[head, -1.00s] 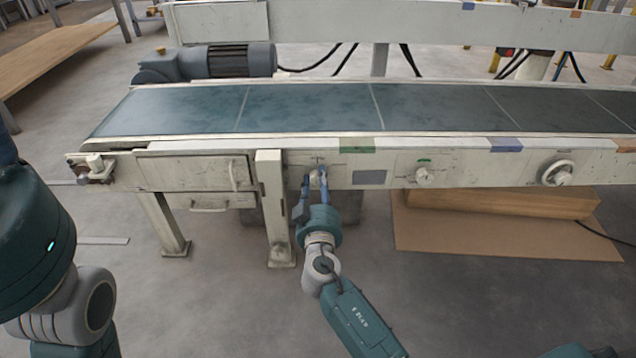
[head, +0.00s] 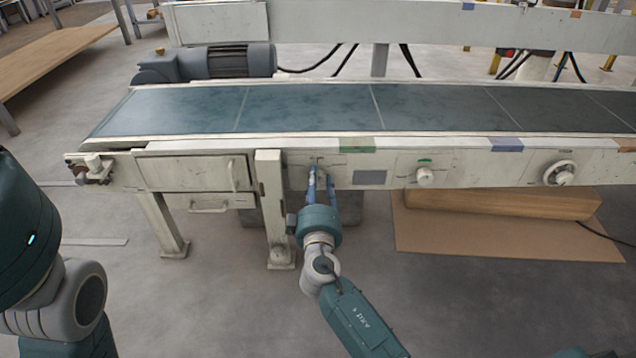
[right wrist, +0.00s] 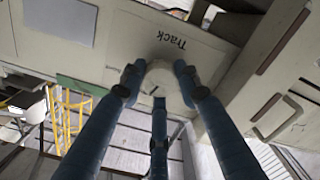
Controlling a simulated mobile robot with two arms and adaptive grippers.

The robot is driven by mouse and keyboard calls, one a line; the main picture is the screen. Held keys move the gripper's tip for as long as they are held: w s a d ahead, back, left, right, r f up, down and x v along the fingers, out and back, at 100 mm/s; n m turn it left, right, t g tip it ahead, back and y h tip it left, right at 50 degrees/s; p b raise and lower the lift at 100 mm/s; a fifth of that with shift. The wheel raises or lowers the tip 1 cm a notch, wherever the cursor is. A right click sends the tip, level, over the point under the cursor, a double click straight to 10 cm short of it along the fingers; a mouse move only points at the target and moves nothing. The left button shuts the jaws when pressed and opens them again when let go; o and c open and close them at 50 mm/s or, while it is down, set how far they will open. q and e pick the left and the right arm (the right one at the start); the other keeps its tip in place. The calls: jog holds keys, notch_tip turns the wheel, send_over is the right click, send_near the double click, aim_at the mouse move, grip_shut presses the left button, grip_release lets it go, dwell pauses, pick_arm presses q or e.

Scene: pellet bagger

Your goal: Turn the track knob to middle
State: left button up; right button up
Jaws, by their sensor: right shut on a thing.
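The track knob (right wrist: 162,82) is a round off-white knob under the printed word "Track" in the right wrist view, where the picture is upside down. A short dark mark shows on its face. My right gripper (right wrist: 159,84) has its blue fingers around the knob and is shut on it. In the head view my right gripper (head: 320,180) reaches up to the conveyor's front panel (head: 400,163), and its fingers mostly hide the knob. My left arm shows at the left edge, but its gripper is out of view.
A pale upright post (head: 270,205) stands just left of my right gripper. Another knob (head: 425,176) and a handwheel (head: 560,173) sit farther right on the panel. A drawer (head: 185,173) is to the left. The belt (head: 310,108) is empty.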

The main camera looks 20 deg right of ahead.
jog(key=shift+w+a+r+n, duration=0.1)
jog(key=shift+a+r+n, duration=0.1)
jog(key=shift+n, duration=0.55)
jog(key=shift+w+a+r+n, duration=0.1)
jog(key=shift+a+r+n, duration=0.1)
jog(key=shift+n, duration=0.55)
jog(key=o, duration=1.1)
jog(key=shift+a+f, duration=0.1)
jog(key=shift+a, duration=0.05)
jog(key=shift+o, duration=0.2)
jog(key=shift+f, duration=0.15)
jog(key=shift+s, duration=0.1)
jog(key=v, duration=1.2)
